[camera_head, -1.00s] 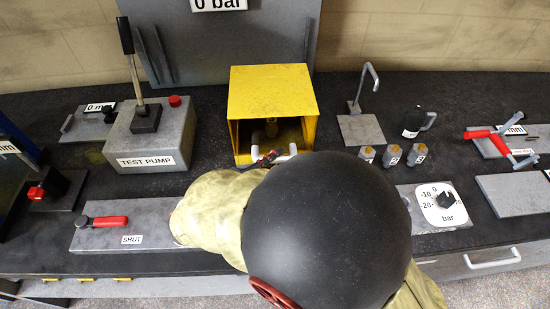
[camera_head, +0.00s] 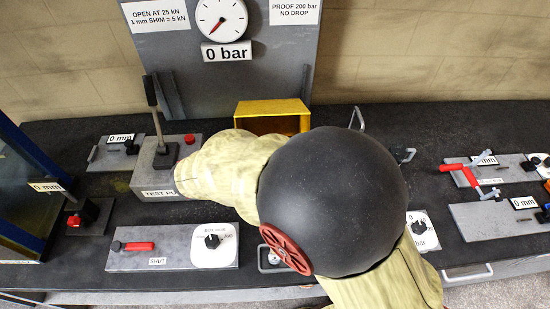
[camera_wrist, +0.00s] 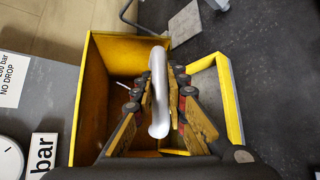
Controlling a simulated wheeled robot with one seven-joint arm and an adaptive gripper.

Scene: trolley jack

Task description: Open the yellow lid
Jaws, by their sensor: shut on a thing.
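The yellow box (camera_head: 272,107) stands at the back of the bench, and my arm hides most of it in the head view. In the wrist view its yellow walls and shaded interior (camera_wrist: 112,55) show on the left, with a yellow-edged part (camera_wrist: 230,100) on the right. I cannot tell for sure which of these belongs to the lid. My gripper (camera_wrist: 160,108) is shut on a pale curved handle (camera_wrist: 158,72), which stands between its fingers in front of the box. My gripper is hidden behind my arm in the head view.
The test pump (camera_head: 165,160) with its upright lever stands left of the box. A bent hook on a stand (camera_head: 357,118) is close on the right. The gauge panel (camera_head: 215,65) rises behind.

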